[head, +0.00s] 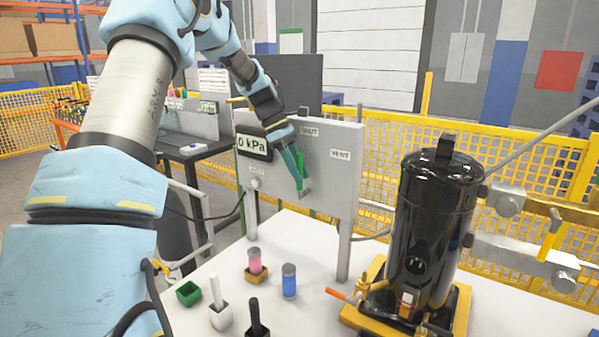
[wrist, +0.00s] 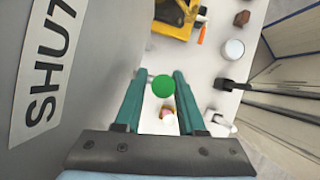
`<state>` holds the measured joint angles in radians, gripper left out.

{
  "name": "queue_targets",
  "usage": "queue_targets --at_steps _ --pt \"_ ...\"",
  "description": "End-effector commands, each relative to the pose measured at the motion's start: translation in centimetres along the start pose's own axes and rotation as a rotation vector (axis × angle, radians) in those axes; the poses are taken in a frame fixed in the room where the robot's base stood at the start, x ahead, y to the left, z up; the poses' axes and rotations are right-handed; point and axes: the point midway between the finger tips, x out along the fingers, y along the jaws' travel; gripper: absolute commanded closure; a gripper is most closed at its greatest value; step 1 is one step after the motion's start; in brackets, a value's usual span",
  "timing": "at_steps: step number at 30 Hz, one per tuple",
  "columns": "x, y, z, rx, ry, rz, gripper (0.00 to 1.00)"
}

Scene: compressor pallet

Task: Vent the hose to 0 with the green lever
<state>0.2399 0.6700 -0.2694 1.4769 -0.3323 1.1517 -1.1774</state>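The grey panel (head: 330,185) carries a display (head: 254,145) that reads 0 kPa, with a SHUT label (head: 309,131) and a VENT label (head: 340,155). The green lever (head: 300,176) shows below the SHUT label, partly hidden by my gripper (head: 292,168). In the wrist view, the lever's round green end (wrist: 162,86) lies between the two teal fingers of my gripper (wrist: 161,76). The fingers are apart, with a gap at the left finger; whether the right one touches is unclear. The SHUT label (wrist: 48,75) is left of the fingers.
A black compressor tank (head: 432,235) stands on a yellow base (head: 459,320) right of the panel. A yellow fence (head: 400,165) is behind.

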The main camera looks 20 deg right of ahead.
Motion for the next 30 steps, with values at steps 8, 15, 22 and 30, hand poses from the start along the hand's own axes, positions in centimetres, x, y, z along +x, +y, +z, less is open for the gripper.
queue_targets --at_steps 8,15,22,30 --pt "0.0 0.0 0.1 0.001 -0.001 -0.001 0.48" --pt "-1.2 0.1 0.0 0.001 0.0 0.002 0.48" --pt "-5.6 0.1 -0.1 0.002 0.001 0.004 0.48" --pt "-9.9 0.1 0.0 0.001 -0.001 0.002 0.48"
